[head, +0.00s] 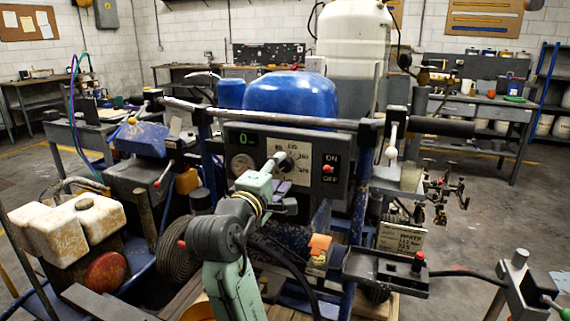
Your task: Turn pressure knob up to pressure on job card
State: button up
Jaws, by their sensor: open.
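The dark control panel (226,135) of the line striper faces me below the handlebar. It carries a green digital readout (244,140) that appears to show 0, a round pale gauge (242,163) and a white dial plate (305,152) with small marks. The pressure knob is mostly hidden behind my arm's end, so its setting cannot be read. My gripper (287,163) is open in front of the dial plate; contact with the knob cannot be told. A card with printed lines (401,238), possibly the job card, hangs at lower right; its text is too small to read surely.
A red ON/OFF switch (329,169) sits right of the dial plate. The handlebar (270,119) crosses above the panel, with a blue tank (292,94) behind. A control box with a red button (420,258) juts out at lower right. White jugs (75,227) stand left.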

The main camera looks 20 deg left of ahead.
aim_at(285, 166)
jog(key=shift+w, duration=1.8)
jog(key=shift+c, duration=0.6)
grip_shut()
